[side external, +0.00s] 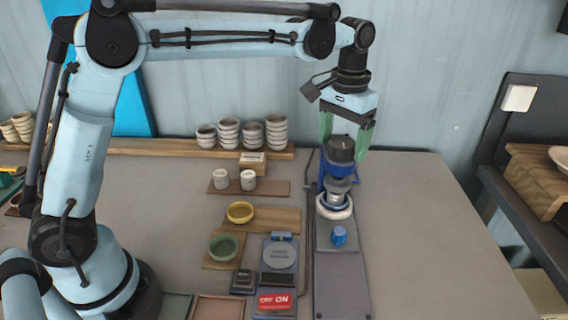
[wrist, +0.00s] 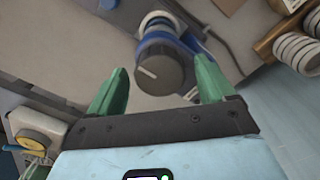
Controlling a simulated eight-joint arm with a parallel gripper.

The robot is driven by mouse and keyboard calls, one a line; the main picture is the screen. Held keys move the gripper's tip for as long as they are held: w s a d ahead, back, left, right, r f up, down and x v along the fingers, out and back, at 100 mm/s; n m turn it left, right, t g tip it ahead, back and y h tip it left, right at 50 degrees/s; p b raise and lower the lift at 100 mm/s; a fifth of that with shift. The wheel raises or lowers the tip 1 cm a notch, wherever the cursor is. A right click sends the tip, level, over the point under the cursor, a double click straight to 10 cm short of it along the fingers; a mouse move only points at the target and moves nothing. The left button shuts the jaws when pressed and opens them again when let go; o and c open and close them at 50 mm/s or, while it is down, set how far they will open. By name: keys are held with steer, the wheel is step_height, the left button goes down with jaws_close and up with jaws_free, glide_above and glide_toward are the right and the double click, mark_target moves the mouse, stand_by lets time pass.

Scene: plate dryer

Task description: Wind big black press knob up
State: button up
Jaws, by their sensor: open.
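The big black press knob (side external: 341,148) sits on top of the blue press (side external: 325,172) at the right of the work area. In the wrist view the knob (wrist: 162,68) shows a pale line mark on its face. My gripper (side external: 343,150) is open, pointing down over the press. Its green fingers stand on either side of the knob, and a gap shows between each finger and the knob in the wrist view (wrist: 158,90). I cannot tell exactly how far down the fingers reach along the knob. A white ring-shaped piece (side external: 334,206) is at the press's foot.
A small blue knob (side external: 339,236) is on the grey base in front of the press. A scale (side external: 280,256) and a red ON switch (side external: 274,301) are to its left. Stacked cups (side external: 253,133) stand on a back shelf. The table right of the press is clear.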

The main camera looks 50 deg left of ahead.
step_height(320, 180, up, 11)
steer(key=shift+r, duration=0.15)
stand_by(0.4)
steer(key=t, duration=0.4)
glide_toward(337, 141)
steer(key=s+a, duration=0.4)
steer(key=a, duration=0.1)
steer(key=s+a+f+t, duration=0.2)
steer(key=s+f+t, duration=0.1)
steer(key=s+f, duration=0.6)
step_height(337, 141, down, 3)
steer(key=shift+s+a+r, duration=0.15)
steer(key=shift+s+a, duration=0.15)
steer(key=shift+a, duration=0.05)
